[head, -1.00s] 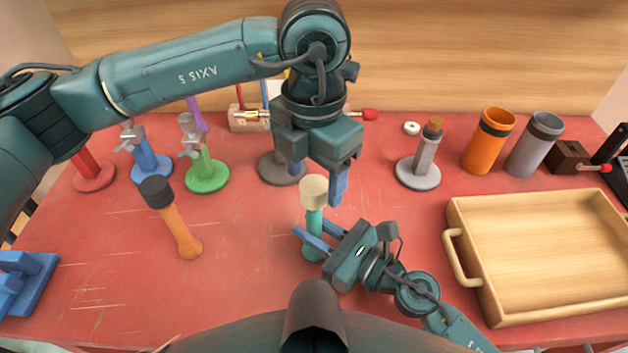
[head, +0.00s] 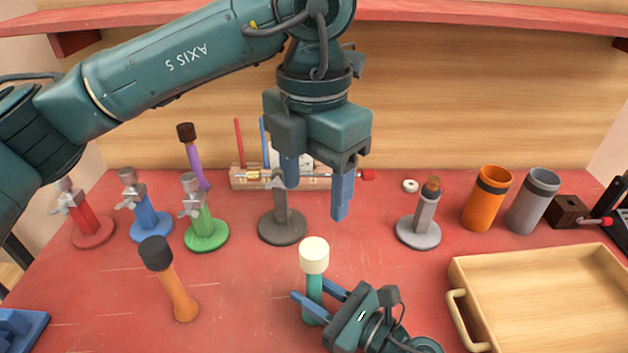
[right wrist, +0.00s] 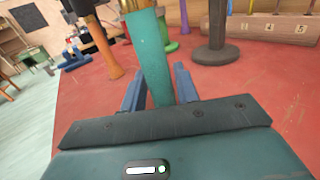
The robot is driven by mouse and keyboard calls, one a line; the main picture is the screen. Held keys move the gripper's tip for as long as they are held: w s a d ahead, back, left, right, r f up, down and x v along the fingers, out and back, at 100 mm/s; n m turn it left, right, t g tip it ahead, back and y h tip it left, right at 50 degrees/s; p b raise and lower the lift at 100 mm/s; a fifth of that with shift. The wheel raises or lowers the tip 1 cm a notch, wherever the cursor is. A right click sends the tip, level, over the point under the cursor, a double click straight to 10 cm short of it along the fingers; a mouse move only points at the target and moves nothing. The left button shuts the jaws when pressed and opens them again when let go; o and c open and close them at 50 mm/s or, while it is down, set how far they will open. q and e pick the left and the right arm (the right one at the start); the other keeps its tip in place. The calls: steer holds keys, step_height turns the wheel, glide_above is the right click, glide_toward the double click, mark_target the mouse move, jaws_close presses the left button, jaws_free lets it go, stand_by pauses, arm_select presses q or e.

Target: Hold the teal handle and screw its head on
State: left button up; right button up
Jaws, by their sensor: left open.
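The teal handle (head: 313,290) stands upright on the red table, with a cream head (head: 314,255) seated on its top. In the right wrist view the teal handle (right wrist: 152,55) rises between the fingers, with a brass-coloured band (right wrist: 128,6) at its upper end; the cream head is out of that view. My right gripper (head: 318,296) has its two blue fingers closed against both sides of the handle; they also show in the right wrist view (right wrist: 160,85). My left gripper (head: 316,195) is open and empty, above and clear of the head.
An orange handle with a dark head (head: 171,280) stands left. Red, blue, green and dark stands (head: 282,225) line the back left. A grey stand (head: 419,228), orange cup (head: 487,200) and grey cup (head: 533,203) stand back right. A wooden tray (head: 467,264) lies front right.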

steer(key=o, duration=0.3)
steer(key=shift+o, duration=0.2)
arm_select(q)
step_height(320, 180, down, 6)
steer(key=b, duration=0.5)
steer(key=shift+r+b, duration=0.15)
steer(key=shift+b, duration=0.2)
arm_select(e)
steer(key=v, duration=1.1)
steer(key=shift+s+d+f, duration=0.2)
steer(key=shift+f, duration=0.05)
arm_select(q)
steer(key=shift+f+b, duration=0.3)
steer(key=shift+f, duration=0.05)
arm_select(e)
steer(key=shift+s+d+r, duration=0.25)
steer(key=shift+s+d, duration=0.25)
steer(key=shift+d, duration=0.15)
